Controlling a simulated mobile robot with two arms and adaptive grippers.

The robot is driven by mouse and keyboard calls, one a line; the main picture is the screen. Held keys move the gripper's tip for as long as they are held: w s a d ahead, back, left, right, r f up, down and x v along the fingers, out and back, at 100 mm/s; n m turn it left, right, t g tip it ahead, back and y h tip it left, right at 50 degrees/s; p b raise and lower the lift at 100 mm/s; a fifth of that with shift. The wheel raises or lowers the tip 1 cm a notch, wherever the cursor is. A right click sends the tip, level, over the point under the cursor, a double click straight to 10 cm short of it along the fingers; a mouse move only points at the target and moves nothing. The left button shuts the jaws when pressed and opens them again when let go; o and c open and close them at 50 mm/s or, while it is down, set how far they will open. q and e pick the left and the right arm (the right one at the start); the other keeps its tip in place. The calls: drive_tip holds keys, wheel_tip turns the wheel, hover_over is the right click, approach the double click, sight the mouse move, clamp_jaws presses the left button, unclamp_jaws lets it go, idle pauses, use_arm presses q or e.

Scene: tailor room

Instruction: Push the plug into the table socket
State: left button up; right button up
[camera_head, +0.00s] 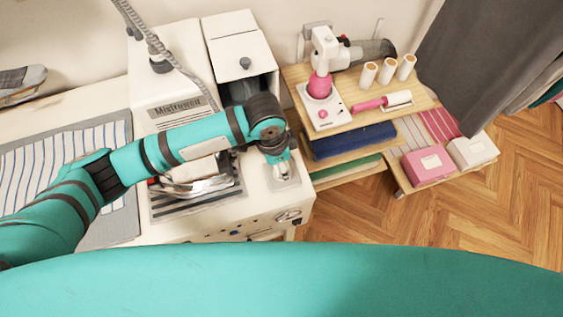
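My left arm reaches in from the left across the white table (215,228). My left gripper (279,160) points down near the table's right end. It is small and seen from above, so I cannot tell whether its fingers are open or shut. My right gripper is not in view.
A silver iron (198,187) rests on a striped pad left of the gripper. White machine housings (165,85) stand behind the arm. A wooden shelf (350,122) with a pink-and-white device and spools stands to the right. A striped cloth (55,165) covers the table's left part.

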use_arm(q)
drive_tip(key=shift+p, duration=0.3)
drive_tip(key=shift+f, duration=0.6)
idle(0.4)
drive_tip(key=o, duration=1.2)
drive_tip(key=shift+c, duration=0.2)
wheel_tip(320, 180, up, 12)
drive_tip(key=a, duration=0.1)
drive_tip(key=shift+s+a, duration=0.3)
drive_tip(key=shift+a, duration=0.05)
drive_tip(key=shift+f, duration=0.1)
